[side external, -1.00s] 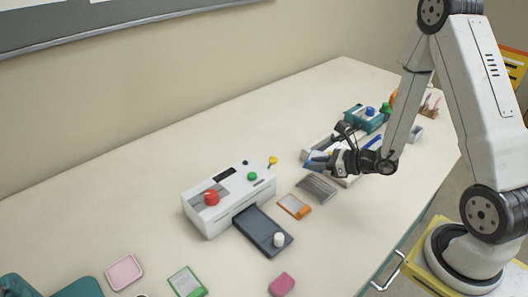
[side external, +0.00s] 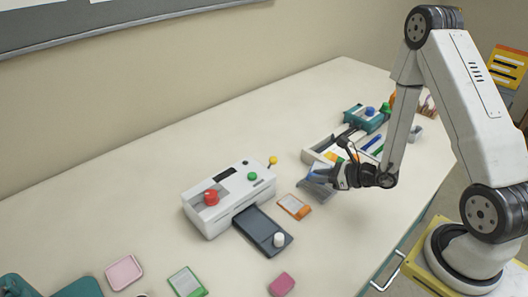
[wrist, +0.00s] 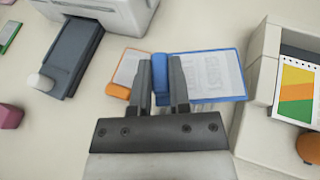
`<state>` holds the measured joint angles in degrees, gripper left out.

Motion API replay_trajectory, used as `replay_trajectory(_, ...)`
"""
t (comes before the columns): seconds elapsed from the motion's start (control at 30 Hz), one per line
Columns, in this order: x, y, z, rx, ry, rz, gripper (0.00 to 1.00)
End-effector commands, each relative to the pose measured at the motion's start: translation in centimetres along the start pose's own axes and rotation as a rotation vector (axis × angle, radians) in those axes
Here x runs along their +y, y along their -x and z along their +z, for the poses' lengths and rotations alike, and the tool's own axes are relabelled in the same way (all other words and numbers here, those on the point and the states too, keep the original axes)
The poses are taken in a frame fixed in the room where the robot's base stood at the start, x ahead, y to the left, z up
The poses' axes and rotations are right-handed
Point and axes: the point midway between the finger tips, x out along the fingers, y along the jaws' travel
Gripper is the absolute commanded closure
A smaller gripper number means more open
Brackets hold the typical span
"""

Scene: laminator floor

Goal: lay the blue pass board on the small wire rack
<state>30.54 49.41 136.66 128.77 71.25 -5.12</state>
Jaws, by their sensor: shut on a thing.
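My gripper (side external: 320,177) is shut on the blue pass board. In the wrist view my gripper (wrist: 164,70) grips the board's thick blue end, and the blue-edged board (wrist: 214,75) with its white printed face extends to the right. In the side view only a little of the blue board (side external: 315,175) shows by the fingers. The rack does not show clearly in the wrist view.
An orange pass board (side external: 294,207) lies left of the rack. The white laminator (side external: 228,198) with its dark tray (side external: 262,231) stands further left. A pale open tray (wrist: 262,92) holding a coloured card (wrist: 297,92) is close to the right of the board in the wrist view.

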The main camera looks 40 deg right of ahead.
Motion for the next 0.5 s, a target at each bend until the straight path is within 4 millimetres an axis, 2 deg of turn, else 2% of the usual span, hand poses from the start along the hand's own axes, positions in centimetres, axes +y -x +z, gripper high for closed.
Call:
replay_trajectory(0.23,0.1,-0.8,-2.0,0.001,-0.001,0.001,1.00)
replay_trajectory(0.5,0.0,-1.4,-3.5,0.001,0.000,0.001,1.00)
